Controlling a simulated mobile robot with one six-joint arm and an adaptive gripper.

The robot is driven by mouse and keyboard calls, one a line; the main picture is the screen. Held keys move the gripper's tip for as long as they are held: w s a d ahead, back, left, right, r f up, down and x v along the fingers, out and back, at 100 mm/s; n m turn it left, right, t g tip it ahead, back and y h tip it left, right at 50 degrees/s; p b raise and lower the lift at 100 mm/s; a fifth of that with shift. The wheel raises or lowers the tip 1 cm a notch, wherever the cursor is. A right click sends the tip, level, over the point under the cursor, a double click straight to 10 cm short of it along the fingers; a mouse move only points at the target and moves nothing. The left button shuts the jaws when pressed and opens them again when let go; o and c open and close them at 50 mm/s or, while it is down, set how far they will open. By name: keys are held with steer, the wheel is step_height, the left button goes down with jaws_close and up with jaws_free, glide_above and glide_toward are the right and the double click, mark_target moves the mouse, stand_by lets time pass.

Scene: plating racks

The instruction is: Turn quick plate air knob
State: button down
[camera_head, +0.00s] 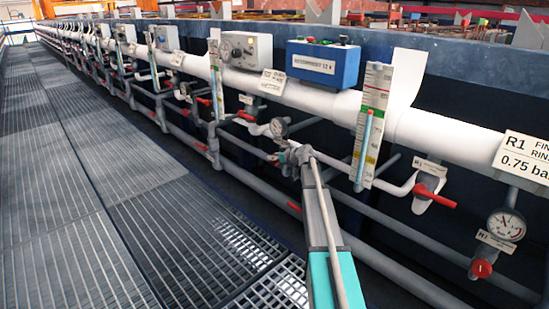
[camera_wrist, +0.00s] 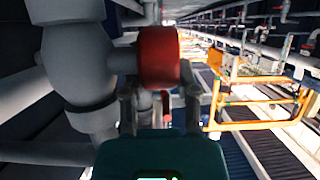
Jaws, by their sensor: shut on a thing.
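The red knob (camera_wrist: 158,57) sits on a grey valve body (camera_wrist: 78,65) in the wrist view, upper middle. My gripper (camera_wrist: 160,88) has one finger on each side of the knob and is shut on it. In the head view my gripper (camera_head: 292,154) is at the pipework below the white main pipe, just under a round gauge (camera_head: 278,127). My gripper hides most of the knob there. A small label (camera_head: 272,82) hangs on the pipe above; its text is too small to read surely.
A clear flow tube with a scale (camera_head: 372,125) stands right of my gripper. A blue control box (camera_head: 323,62) is above. Other red-handled valves (camera_head: 434,200) line the pipes. The grated walkway (camera_head: 110,190) at left is clear.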

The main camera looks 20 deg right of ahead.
steer(key=shift+f+b, duration=0.2)
steer(key=shift+b, duration=0.3)
steer(key=shift+t+b, duration=0.4)
steer(key=shift+s+t+y+b, duration=0.15)
steer(key=shift+t+y+b, duration=0.35)
steer(key=shift+b, duration=0.5)
steer(key=shift+t+b, duration=0.4)
steer(key=shift+b, duration=0.1)
steer(key=shift+r, duration=0.15)
steer(key=shift+c, duration=1.8)
jaws_free()
steer(key=shift+r+g+p, duration=0.25)
steer(key=shift+g+p, duration=0.15)
steer(key=shift+p, duration=0.75)
